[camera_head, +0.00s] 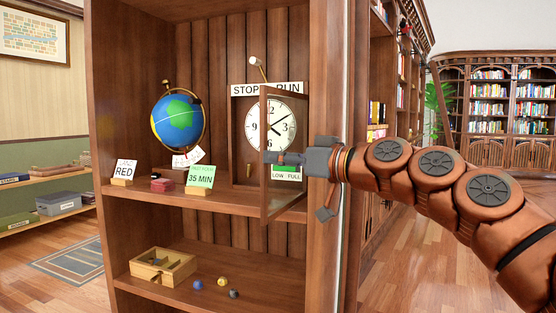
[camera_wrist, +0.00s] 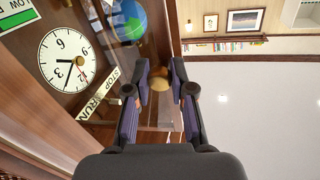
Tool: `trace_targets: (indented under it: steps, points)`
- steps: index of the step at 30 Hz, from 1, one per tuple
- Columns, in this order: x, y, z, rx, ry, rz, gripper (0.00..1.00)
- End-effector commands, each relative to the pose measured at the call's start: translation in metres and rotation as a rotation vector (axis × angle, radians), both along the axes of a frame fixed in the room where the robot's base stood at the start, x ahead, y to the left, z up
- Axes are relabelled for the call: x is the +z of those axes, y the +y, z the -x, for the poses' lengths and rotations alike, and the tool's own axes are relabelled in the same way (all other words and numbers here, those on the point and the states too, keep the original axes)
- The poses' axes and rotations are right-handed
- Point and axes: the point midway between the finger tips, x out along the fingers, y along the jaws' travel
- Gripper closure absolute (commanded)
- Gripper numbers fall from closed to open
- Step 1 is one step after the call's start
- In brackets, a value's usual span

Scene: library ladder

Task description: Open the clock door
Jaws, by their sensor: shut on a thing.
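The clock (camera_head: 270,125) stands in a wooden case on the upper shelf, under a STOP / RUN sign (camera_head: 267,89). Its glass-paned door (camera_head: 265,200) stands part open, its free left edge swung out toward me and its hinge side at the right. My gripper (camera_head: 272,158) reaches in from the right across the door at mid height. In the wrist view my gripper (camera_wrist: 160,76) has its two fingers on either side of a round brass knob (camera_wrist: 160,81) and is shut on it. The clock face (camera_wrist: 67,58) shows sideways at the left there.
A wooden box (camera_head: 163,265) and several small balls lie on the lower shelf. The bookcase's right upright (camera_head: 325,245) is close to my gripper.

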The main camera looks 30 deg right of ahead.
Motion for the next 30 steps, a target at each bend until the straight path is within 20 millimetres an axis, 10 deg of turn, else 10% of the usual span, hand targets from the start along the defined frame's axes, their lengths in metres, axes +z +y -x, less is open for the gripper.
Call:
trace_targets:
  steps: [10,11,18,30]
  points:
    - [0.0011,-0.0015,-0.0003,-0.003,-0.002,-0.001,1.00]
    - [0.0012,-0.0016,-0.0003,-0.004,-0.003,-0.001,0.74]
    - [0.0010,-0.0006,-0.0003,-0.001,-0.003,-0.001,0.51]
    - [0.0054,0.0000,-0.0008,0.001,-0.001,-0.001,0.51]
